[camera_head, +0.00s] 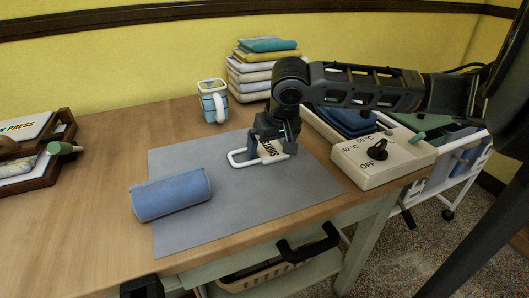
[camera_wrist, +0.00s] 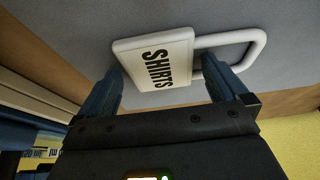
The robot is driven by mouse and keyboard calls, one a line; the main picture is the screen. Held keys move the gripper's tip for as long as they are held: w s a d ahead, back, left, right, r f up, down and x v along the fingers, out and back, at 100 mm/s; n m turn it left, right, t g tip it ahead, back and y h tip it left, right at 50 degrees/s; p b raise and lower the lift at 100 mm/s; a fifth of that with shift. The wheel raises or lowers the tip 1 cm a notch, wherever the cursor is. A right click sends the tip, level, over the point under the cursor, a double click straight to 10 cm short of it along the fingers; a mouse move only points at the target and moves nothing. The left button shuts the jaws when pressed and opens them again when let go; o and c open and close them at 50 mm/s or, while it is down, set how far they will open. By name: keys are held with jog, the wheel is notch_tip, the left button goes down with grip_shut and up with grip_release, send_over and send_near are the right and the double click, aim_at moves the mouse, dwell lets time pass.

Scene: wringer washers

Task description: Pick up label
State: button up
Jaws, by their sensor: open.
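The label (camera_head: 271,151) is a white plate that reads "SHIRTS", with a white loop on its left side in the head view. It lies on the grey mat (camera_head: 240,215). In the wrist view the label (camera_wrist: 158,72) shows with its lettering readable and its loop at the right. My gripper (camera_head: 275,143) points down over the label, with part of the plate hidden behind it. In the wrist view my gripper (camera_wrist: 162,68) is open, one fingertip toward each end of the plate. I cannot tell whether the fingers touch it.
A blue roll (camera_head: 171,194) lies at the mat's left. A control box (camera_head: 382,157) with a black knob and a blue folded stack (camera_head: 346,122) stand to the right. A cup (camera_head: 212,101) and folded cloths (camera_head: 262,72) stand behind. A wooden tray (camera_head: 38,165) is far left.

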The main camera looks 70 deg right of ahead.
jog(key=c, duration=1)
jog(key=shift+o, duration=0.2)
jog(key=shift+r, duration=0.1)
